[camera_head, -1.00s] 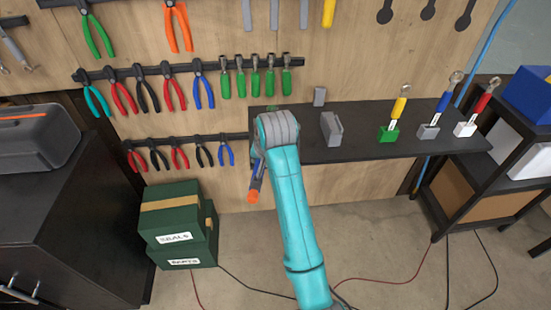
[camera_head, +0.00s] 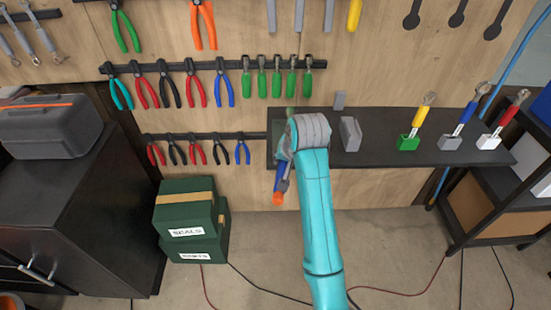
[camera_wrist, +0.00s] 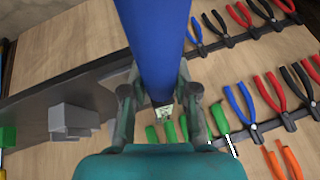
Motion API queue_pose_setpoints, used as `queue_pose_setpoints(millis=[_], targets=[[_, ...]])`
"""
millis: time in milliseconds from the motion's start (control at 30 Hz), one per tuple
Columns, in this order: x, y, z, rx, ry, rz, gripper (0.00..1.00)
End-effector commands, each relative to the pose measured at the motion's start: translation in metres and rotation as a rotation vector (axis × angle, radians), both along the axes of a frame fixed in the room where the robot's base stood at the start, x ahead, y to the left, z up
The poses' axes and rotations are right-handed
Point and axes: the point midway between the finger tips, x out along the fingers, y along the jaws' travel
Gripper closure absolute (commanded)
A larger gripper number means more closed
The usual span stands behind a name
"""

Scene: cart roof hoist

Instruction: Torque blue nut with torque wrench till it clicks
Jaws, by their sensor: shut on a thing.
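My gripper (camera_wrist: 160,98) is shut on a thick blue handle (camera_wrist: 157,40), which fills the upper middle of the wrist view. In the head view the held tool shows as a blue shaft (camera_head: 281,178) with an orange end (camera_head: 278,198), hanging beside my wrist in front of the shelf's left end. I take it to be the torque wrench; its head cannot be made out. My gripper's fingers are mostly hidden behind my arm in the head view. No blue nut can be seen in either view.
A black shelf (camera_head: 380,152) holds tools with yellow (camera_head: 419,117), blue (camera_head: 466,115) and red (camera_head: 512,117) handles in coloured holders, plus an empty-looking grey holder (camera_head: 350,135). Pliers hang on the wall behind. Green boxes (camera_head: 187,212) and a black cabinet (camera_head: 75,205) stand left.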

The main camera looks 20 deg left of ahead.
Motion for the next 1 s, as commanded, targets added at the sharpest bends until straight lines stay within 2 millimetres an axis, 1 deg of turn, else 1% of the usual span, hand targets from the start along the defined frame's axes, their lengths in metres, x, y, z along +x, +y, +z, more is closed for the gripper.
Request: queue_pose_setpoints(millis=[367,1000], targets=[[0.0,-0.001,0.004,0.002,-0.004,0.007,1.0],[0.0,0.0,0.033,0.002,-0.005,0.007,1.0]])
